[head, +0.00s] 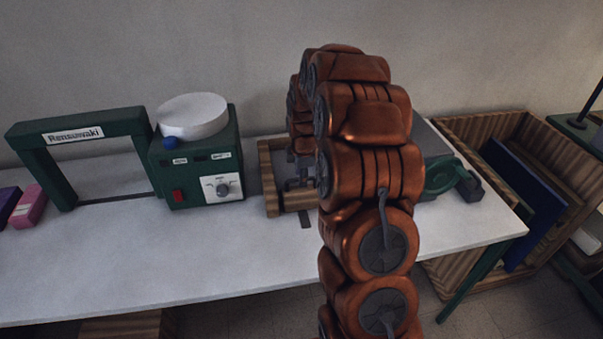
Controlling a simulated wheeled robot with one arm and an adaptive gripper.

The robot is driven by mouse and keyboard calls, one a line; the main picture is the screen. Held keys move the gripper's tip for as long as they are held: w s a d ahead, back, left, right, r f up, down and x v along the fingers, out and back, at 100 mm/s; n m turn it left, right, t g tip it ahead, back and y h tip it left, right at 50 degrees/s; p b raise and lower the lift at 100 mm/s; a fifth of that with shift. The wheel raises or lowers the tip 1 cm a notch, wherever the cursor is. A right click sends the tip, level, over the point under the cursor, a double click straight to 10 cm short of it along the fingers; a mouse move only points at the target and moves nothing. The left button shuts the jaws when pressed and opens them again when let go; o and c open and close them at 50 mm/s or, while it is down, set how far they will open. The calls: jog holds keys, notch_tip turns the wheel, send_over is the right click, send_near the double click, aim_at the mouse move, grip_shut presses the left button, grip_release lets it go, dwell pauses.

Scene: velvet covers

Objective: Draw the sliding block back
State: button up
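A wooden frame (288,202) sits on the white table, partly hidden behind my copper-coloured arm. Its left side and front rail show; I cannot make out for certain which part is the sliding block. My gripper (301,184) appears as small dark grey parts inside or just above the frame, at the left edge of my arm. My arm covers most of it. I cannot tell whether its fingers are open or shut, or whether they touch anything.
Left of the frame stands a green machine (195,165) with a white round top, then a green arch (82,132). Pink (29,207) and purple blocks lie far left. A green handled device (442,176) is right of my arm. A wooden crate (455,122) stands beyond the table's right edge. The front tabletop is clear.

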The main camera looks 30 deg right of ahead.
grip_shut()
dwell(0.7)
